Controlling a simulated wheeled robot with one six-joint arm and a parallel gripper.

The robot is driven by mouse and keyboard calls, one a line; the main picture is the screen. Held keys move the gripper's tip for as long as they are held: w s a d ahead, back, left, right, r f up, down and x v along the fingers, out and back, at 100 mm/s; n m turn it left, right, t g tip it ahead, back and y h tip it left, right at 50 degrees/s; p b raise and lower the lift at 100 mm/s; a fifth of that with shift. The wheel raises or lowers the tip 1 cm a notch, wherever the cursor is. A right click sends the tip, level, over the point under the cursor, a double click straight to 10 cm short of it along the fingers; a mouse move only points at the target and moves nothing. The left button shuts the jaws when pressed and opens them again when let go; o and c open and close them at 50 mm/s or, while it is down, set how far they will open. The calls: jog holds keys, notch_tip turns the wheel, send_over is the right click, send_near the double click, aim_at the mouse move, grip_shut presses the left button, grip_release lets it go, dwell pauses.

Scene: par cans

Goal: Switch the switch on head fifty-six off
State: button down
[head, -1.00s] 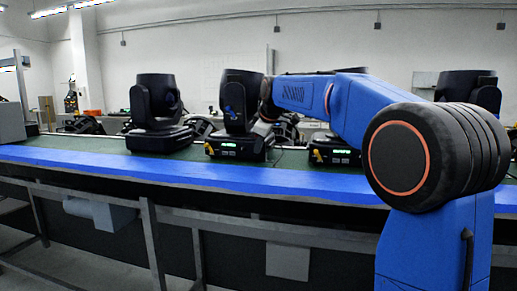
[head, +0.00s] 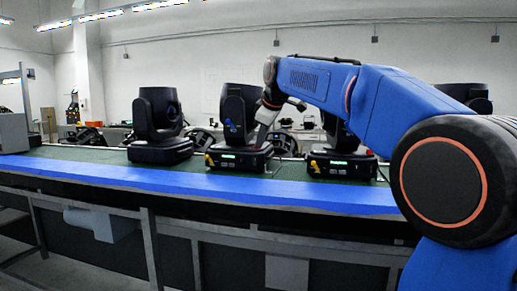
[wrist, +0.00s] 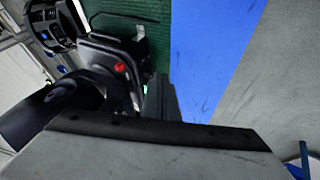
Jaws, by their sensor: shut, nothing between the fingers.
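Black moving heads stand in a row on the bench: a left one (head: 157,150), a middle one (head: 238,105) and a right one (head: 335,178). The middle and right bases have lit green displays and a yellow part at the left end. The left base shows no lit display. No number is readable, so I cannot tell which is head fifty-six. My gripper (wrist: 162,98) is shut and empty. In the head view my wrist is just right of the middle head, partly overlapping it. In the wrist view a red round spot (wrist: 119,67) shows on a black base beside the fingers; I cannot tell its position.
The bench has a green top (head: 60,153) and a blue front edge (head: 200,186). Another dark head (head: 468,92) is partly hidden behind my arm. A grey box (head: 13,133) stands at the far left. Floor in front of the bench is clear.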

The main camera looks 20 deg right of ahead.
aim_at(255, 161)
jog(key=shift+s+r, duration=0.15)
jog(key=shift+r, duration=0.1)
jog(key=shift+a+f, duration=0.25)
jog(key=shift+f, duration=0.3)
jog(key=shift+g, duration=0.3)
jog(key=x, duration=0.9)
jog(key=shift+f, duration=0.3)
jog(key=w, duration=0.1)
jog(key=w+d, duration=0.1)
jog(key=w, duration=0.1)
jog(key=shift+d+f, duration=0.15)
jog(key=shift+f, duration=0.2)
jog(key=shift+w+d, duration=0.25)
jog(key=shift+w, duration=0.25)
